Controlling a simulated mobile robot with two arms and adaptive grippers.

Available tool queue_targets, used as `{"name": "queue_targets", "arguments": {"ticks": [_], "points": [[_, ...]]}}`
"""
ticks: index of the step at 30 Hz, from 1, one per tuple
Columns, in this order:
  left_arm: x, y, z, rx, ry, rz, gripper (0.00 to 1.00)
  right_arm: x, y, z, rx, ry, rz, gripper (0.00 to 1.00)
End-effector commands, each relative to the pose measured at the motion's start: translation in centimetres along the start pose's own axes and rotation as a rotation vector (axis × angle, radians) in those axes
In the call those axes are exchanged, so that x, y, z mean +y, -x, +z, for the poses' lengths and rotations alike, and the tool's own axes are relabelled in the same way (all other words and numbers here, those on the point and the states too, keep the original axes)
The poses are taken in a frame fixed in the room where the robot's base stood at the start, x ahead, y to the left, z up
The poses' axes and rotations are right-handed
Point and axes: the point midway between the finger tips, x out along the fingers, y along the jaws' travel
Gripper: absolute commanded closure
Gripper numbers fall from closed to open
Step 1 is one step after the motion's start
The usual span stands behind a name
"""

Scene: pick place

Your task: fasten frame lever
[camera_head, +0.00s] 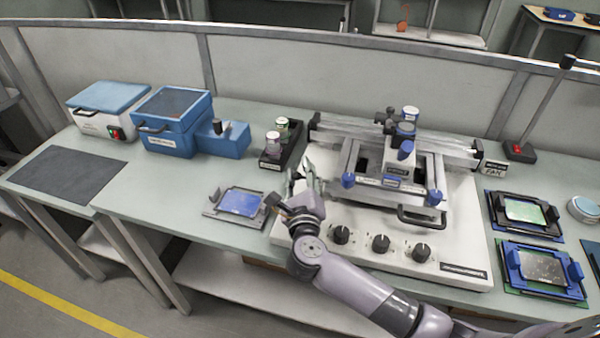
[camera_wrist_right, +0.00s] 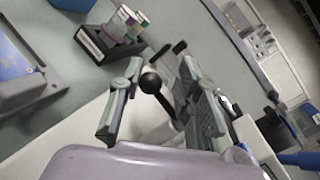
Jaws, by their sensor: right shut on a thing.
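The frame lever shows in the right wrist view as a dark ball knob (camera_wrist_right: 151,83) on a short stalk, between the fingers of my right gripper (camera_wrist_right: 160,98). The gripper is shut on the lever. In the head view my right gripper (camera_head: 304,178) is at the left side of the white printing machine (camera_head: 300,225), beside its frame, and it hides the lever there. The metal frame (camera_head: 345,165) with blue knobs lies over the machine's middle. My left gripper is in neither view.
A fixture with a blue plate (camera_head: 239,203) lies left of my right gripper. A black rack of small jars (camera_head: 280,147) stands behind it. Blue boxes (camera_head: 172,135) stand farther left. Trays with boards (camera_head: 543,272) lie on the right.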

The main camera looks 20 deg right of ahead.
Motion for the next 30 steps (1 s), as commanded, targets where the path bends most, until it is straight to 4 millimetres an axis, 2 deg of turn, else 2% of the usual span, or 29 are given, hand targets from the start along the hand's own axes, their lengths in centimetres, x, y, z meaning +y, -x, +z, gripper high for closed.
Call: {"name": "queue_targets", "arguments": {"ticks": [9, 20, 21, 30], "points": [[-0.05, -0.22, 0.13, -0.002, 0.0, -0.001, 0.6, 0.11, -0.52, -0.37, 0.084, -0.005, -0.114, 0.97], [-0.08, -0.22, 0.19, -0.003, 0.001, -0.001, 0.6, 0.02, -0.55, -0.52, 0.092, -0.002, -0.123, 0.97], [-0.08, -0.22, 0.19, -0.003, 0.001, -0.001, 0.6, 0.02, -0.55, -0.53, 0.092, -0.002, -0.123, 0.68], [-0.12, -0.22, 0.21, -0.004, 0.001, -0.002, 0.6, -0.09, -0.59, -0.46, 0.09, 0.0, -0.125, 0.49]]}}
